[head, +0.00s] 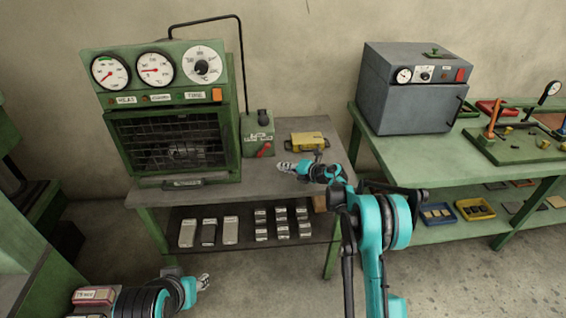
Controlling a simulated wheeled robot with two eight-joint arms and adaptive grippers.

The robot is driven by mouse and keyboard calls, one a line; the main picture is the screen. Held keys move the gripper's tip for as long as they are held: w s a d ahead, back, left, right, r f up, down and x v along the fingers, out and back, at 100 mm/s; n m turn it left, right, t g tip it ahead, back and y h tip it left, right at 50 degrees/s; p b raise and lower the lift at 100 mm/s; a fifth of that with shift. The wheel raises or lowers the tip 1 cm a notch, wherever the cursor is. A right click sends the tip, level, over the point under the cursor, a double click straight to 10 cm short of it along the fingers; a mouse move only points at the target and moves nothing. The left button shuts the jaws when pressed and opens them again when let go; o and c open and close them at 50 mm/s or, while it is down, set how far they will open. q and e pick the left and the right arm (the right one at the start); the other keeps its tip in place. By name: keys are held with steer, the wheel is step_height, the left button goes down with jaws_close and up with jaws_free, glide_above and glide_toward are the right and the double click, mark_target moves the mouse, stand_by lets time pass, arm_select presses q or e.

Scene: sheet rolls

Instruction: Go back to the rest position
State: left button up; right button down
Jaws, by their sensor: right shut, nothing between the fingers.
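My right gripper (285,167) is shut and empty. It shows over the front right part of the grey table top, in front of a yellow box, with its teal arm rising from the bottom of the view. My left gripper (204,282) is low at the bottom left, in front of the table and over the floor. It is small in view, and its finger opening cannot be made out.
A green machine with dials (165,110) stands on the table (270,181). The yellow box (306,140) lies at the table's right. A grey oven (415,88) stands on a green bench (405,147). Several small blocks lie on the lower shelf. The floor ahead is clear.

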steer(key=s+d+r+m+t+h, duration=0.15)
steer(key=r+m+t, duration=0.25)
steer(key=r, duration=0.8)
steer(key=s+d+r+m+t+h, duration=0.1)
steer(key=d+r+m+t, duration=0.3)
steer(key=r, duration=0.8)
steer(key=s+d+r+m+h, duration=0.6)
steer(key=s+r+m+h, duration=0.15)
steer(key=s+m, duration=0.2)
steer(key=s+d+f+m+g+h, duration=0.1)
steer(key=s+d+f+m+g, duration=0.15)
steer(key=s, duration=0.35)
steer(key=s+d+f+m+g+h, duration=0.1)
steer(key=s+f+m, duration=0.1)
steer(key=s+m, duration=0.3)
steer(key=s+d+f+m+g+h, duration=0.1)
steer(key=s+f+m+g, duration=0.15)
steer(key=s, duration=0.45)
steer(key=s+a+f+m+g+y, duration=0.2)
steer(key=s+a+f, duration=0.1)
steer(key=s+f, duration=0.4)
steer(key=s+a+f+m+g+y, duration=0.1)
steer(key=s+a+f+g, duration=0.2)
steer(key=s+f, duration=0.4)
steer(key=s, duration=0.5)
steer(key=shift+a+f+m+y, duration=0.25)
steer(key=shift+a+m+y, duration=0.05)
steer(key=shift+m+y, duration=0.1)
